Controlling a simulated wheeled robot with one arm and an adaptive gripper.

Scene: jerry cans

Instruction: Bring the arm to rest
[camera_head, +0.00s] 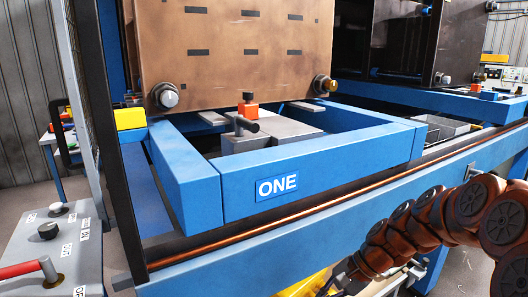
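My arm (432,222), with brown-orange links and dark round caps, comes in from the right edge. It runs down and to the left, in front of the blue machine rail. Its far end drops to the bottom edge, where a small dark part shows beside something yellow (305,285). That dark part may be my gripper, but it is cut off, and I cannot see its fingers or whether it holds anything.
A blue frame labelled ONE (335,178) juts out from the machine, below a copper-coloured plate (225,50). A grey control box (55,250) with knobs and a red-handled lever (28,269) stands at the lower left. The blue rail (290,245) lies close behind my arm.

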